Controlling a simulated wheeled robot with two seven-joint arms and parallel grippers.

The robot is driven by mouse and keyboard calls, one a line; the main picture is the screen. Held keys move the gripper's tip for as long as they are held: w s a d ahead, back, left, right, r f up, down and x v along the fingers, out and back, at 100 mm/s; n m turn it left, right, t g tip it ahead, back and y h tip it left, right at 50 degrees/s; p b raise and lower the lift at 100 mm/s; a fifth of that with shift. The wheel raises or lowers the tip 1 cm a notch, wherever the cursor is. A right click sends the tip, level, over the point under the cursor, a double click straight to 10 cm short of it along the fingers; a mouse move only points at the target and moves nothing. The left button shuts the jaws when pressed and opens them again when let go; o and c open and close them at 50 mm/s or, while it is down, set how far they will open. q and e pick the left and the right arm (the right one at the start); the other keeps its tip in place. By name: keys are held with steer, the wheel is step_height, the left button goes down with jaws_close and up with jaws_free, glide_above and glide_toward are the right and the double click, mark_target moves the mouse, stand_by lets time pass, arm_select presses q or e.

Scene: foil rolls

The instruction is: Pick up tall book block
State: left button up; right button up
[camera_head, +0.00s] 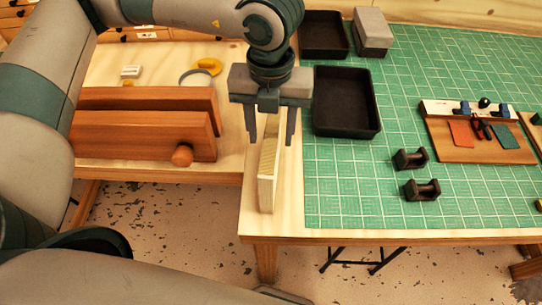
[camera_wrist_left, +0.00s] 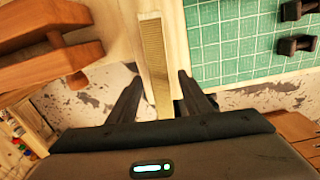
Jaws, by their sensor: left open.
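The tall book block (camera_head: 267,192), a narrow pale block with a ridged tan face, stands on the wooden table's left strip, beside the green mat. My left gripper (camera_head: 270,140) points down over it, open, with one finger on each side of the block as seen from the head. In the left wrist view, the block (camera_wrist_left: 155,50) runs lengthwise between the open fingers of the gripper (camera_wrist_left: 160,77). I cannot tell whether the fingers touch it. My right gripper is not in view.
A wooden press with a round knob (camera_head: 182,155) stands close on the left. Black trays (camera_head: 374,132) and a grey box (camera_head: 372,28) lie behind right. Two small dark stands (camera_head: 422,190) and a tool board (camera_head: 470,148) are on the green mat (camera_head: 350,200). The mat's front is clear.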

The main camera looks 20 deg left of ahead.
arm_select(q)
jaws_close()
steer(key=shift+r, duration=0.1)
stand_by(1.3)
